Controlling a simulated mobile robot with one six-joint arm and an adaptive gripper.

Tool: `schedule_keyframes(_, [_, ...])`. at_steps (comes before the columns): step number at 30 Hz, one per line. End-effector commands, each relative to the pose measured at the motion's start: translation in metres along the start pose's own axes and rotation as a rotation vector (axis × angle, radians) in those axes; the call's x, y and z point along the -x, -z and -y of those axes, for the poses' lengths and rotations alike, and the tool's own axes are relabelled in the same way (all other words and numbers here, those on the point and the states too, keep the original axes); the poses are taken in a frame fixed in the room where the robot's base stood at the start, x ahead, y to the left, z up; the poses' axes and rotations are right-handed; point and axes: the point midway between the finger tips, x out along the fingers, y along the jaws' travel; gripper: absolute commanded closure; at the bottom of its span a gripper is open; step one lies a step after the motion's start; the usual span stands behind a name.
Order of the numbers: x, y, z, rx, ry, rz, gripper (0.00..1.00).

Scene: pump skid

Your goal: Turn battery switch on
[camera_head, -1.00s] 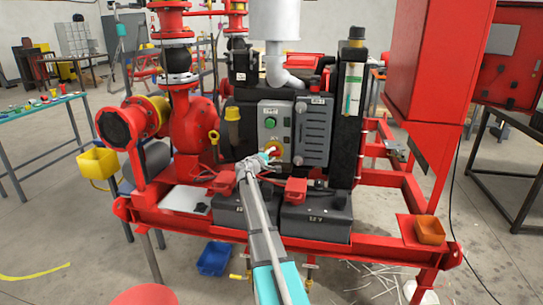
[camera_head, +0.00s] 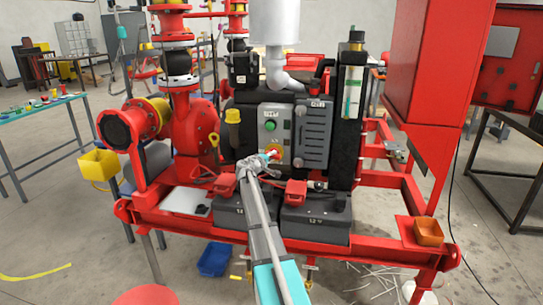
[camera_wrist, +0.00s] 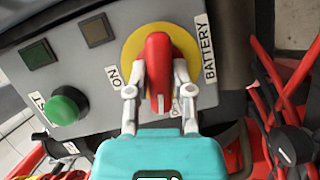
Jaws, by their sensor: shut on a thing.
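The battery switch is a red handle (camera_wrist: 158,62) on a round yellow plate (camera_wrist: 133,50), fixed to a grey control panel. The yellow plate also shows small in the head view (camera_head: 274,149). In the wrist view my gripper (camera_wrist: 158,85) has one finger on each side of the handle and is shut on it. The handle stands roughly upright in that picture. An ON label (camera_wrist: 114,76) is left of the plate and a BATTERY label (camera_wrist: 208,50) is right of it. Another label beside the right finger is partly hidden.
A green start button (camera_wrist: 66,106) sits left of the switch, below two dark square indicators. Two black batteries with red terminal covers (camera_head: 223,184) stand under the panel. A yellow-capped filler (camera_head: 233,125) and red pipework are to the left.

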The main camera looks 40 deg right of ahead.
Motion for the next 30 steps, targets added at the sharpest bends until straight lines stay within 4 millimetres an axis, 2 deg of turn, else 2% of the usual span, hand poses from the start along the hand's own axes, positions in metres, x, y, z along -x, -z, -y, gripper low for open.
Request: schedule_keyframes(30, [0.0005,-0.0024,-0.0023,-0.885,0.366,0.003,1.00])
